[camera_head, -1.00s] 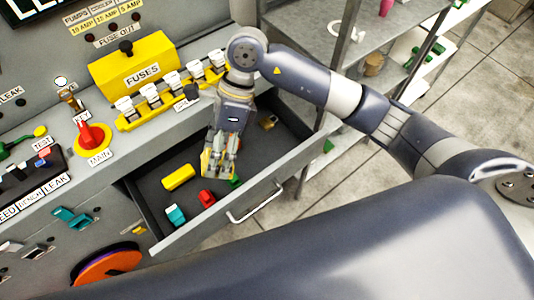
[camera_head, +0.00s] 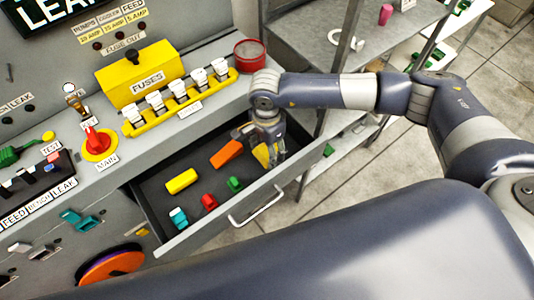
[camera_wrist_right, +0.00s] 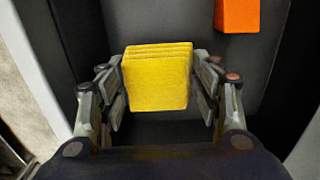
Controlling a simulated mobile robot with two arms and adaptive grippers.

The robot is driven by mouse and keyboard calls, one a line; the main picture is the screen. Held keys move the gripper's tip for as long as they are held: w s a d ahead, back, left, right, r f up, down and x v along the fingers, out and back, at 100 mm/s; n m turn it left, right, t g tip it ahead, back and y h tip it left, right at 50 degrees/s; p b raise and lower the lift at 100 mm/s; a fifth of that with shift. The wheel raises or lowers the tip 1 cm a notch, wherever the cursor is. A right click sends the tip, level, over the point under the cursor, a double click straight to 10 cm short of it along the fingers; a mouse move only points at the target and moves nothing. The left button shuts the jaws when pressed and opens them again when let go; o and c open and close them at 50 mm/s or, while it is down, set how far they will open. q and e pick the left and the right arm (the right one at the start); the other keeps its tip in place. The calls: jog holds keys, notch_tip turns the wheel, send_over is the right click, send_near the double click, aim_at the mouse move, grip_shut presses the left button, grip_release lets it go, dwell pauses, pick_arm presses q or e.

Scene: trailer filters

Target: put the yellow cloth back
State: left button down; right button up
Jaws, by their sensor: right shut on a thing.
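The yellow cloth (camera_wrist_right: 157,80) is a folded block between the fingers of my right gripper (camera_wrist_right: 160,88) in the right wrist view. In the head view the right gripper (camera_head: 270,155) points down into the open drawer (camera_head: 232,213), at its right end. The cloth (camera_head: 261,155) shows there partly behind the fingers. The gripper is shut on the cloth. I cannot tell whether the cloth touches the drawer floor. My left gripper is not in view.
The drawer also holds an orange block (camera_head: 227,153), a yellow block (camera_head: 181,181), a red piece (camera_head: 209,202), a green piece (camera_head: 235,184) and a teal piece (camera_head: 178,217). A fuse rack (camera_head: 180,100) and red round container (camera_head: 250,54) stand above. Metal shelves (camera_head: 315,75) are at right.

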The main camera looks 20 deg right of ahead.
aim_at(267, 156)
notch_tip(267, 156, down, 3)
jog(key=shift+r, duration=0.1)
jog(key=shift+f, duration=0.5)
jog(key=o, duration=0.9)
jog(key=shift+o, duration=0.2)
jog(key=shift+r+p, duration=0.1)
jog(key=shift+p, duration=0.2)
jog(key=shift+r, duration=0.4)
notch_tip(267, 156, up, 11)
jog(key=shift+r+b, duration=0.1)
jog(key=shift+b, duration=1.1)
